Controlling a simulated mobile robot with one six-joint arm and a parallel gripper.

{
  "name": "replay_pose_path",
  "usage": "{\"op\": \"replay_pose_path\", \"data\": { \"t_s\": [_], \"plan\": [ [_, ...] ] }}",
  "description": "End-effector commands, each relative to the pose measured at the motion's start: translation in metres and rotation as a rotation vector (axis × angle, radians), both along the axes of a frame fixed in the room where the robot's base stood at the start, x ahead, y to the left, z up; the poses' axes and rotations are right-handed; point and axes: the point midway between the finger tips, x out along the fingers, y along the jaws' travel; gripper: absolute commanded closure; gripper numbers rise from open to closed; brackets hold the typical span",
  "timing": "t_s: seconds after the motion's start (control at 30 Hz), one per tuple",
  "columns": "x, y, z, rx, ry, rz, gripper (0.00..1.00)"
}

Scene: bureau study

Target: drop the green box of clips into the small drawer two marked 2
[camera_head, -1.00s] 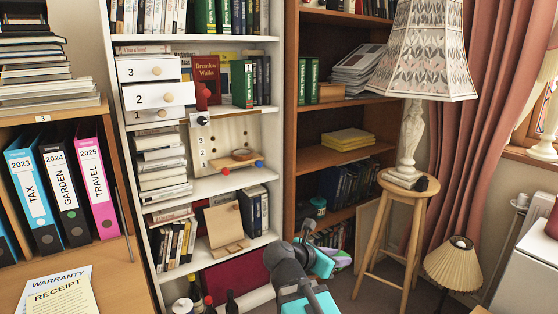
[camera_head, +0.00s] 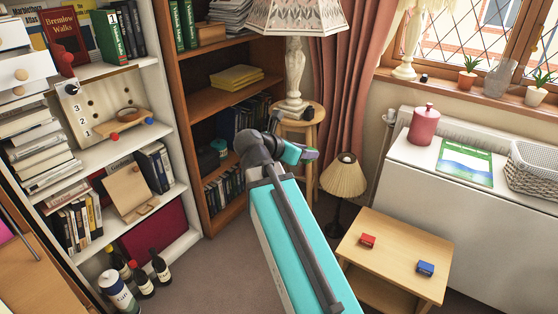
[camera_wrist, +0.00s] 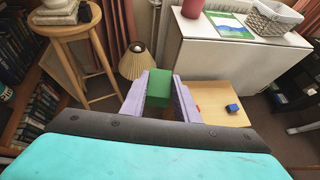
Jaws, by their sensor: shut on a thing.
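My gripper (camera_wrist: 160,92) is shut on the green box of clips (camera_wrist: 160,84), which sits between its two pale purple fingers in the wrist view. In the head view my gripper (camera_head: 306,153) is in front of the wooden stool, right of the brown bookcase; the box is not clear there. The small white drawers stand at the upper left edge of the head view, cut off by the frame. The drawer two front (camera_head: 24,66) has a round wooden knob and stands out from the shelf; its number is out of view. My gripper is well away to its right.
A wooden stool (camera_head: 312,123) bears a lamp. A beige-shaded lamp (camera_head: 343,178) stands on the floor. A low table (camera_head: 395,250) holds a red box (camera_head: 367,241) and a blue box (camera_head: 425,268). Bottles (camera_head: 160,266) stand by the white bookcase.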

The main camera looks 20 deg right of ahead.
Motion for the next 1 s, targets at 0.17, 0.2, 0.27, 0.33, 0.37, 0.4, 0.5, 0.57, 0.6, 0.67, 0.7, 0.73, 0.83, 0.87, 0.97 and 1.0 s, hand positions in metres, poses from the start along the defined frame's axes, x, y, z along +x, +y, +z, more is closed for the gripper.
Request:
{"op": "replay_pose_path", "data": {
  "t_s": [0.17, 0.2, 0.27, 0.33, 0.37, 0.4, 0.5, 0.57, 0.6, 0.67, 0.7, 0.73, 0.83, 0.87, 0.97, 1.0],
  "plan": [
    [-0.016, -0.052, 0.041, 0.002, -0.001, -0.075, 0.94],
    [-0.02, -0.063, 0.049, 0.002, -0.001, -0.091, 0.94],
    [-0.027, -0.08, 0.06, 0.003, -0.001, -0.116, 0.94],
    [-0.035, -0.099, 0.073, 0.003, -0.001, -0.143, 0.94],
    [-0.039, -0.107, 0.079, 0.003, -0.001, -0.155, 0.94],
    [-0.044, -0.117, 0.087, 0.002, -0.002, -0.171, 0.94],
    [-0.058, -0.144, 0.106, 0.002, -0.002, -0.212, 0.94],
    [-0.067, -0.159, 0.117, 0.003, -0.001, -0.235, 0.94],
    [-0.074, -0.169, 0.125, 0.003, -0.001, -0.251, 0.94],
    [-0.083, -0.184, 0.137, 0.002, -0.003, -0.274, 0.94],
    [-0.09, -0.194, 0.144, 0.003, -0.004, -0.291, 0.94],
    [-0.095, -0.202, 0.15, 0.004, -0.003, -0.302, 0.94],
    [-0.114, -0.226, 0.169, 0.003, -0.002, -0.342, 0.94],
    [-0.119, -0.232, 0.175, 0.004, -0.003, -0.353, 0.94],
    [-0.139, -0.255, 0.195, 0.003, -0.003, -0.393, 0.94],
    [-0.147, -0.264, 0.202, 0.003, -0.002, -0.408, 0.94]
  ]
}}
